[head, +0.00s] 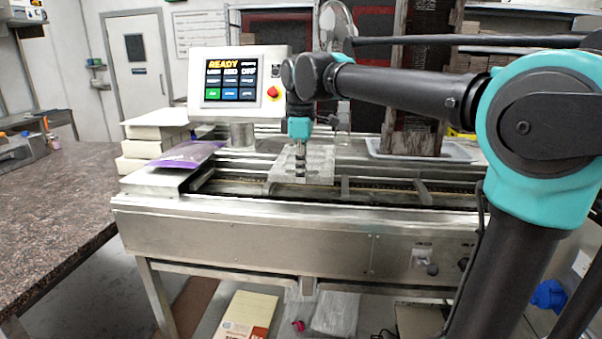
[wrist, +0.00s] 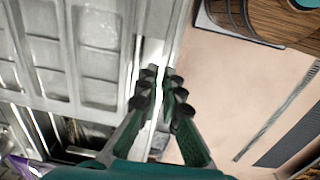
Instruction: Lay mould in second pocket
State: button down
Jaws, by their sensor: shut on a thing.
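The mould (head: 318,158) is a pale, clear-grey tray with rows of rectangular cavities. It is over the conveyor channel in the middle of the line, in front of the control screen. My gripper (head: 300,172) points down at it. In the wrist view, my gripper (wrist: 160,88) is shut on the raised edge of the mould (wrist: 98,62), with the cavities to its left. The conveyor (head: 385,190) has crossbars dividing it into pockets. I cannot tell whether the mould rests on the bars or hangs just above them.
A control panel with a "READY" screen (head: 230,82) stands behind the line. A purple packet (head: 190,154) lies at the line's left end beside stacked pale blocks (head: 155,130). A shallow clear tray (head: 455,151) is behind at the right. Conveyor pockets right of the mould look empty.

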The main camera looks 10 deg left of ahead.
jog(key=shift+d+f, duration=0.15)
jog(key=shift+f, duration=3.75)
jog(key=c, duration=1.6)
grip_release()
jog(key=r, duration=1.2)
jog(key=shift+s, duration=0.25)
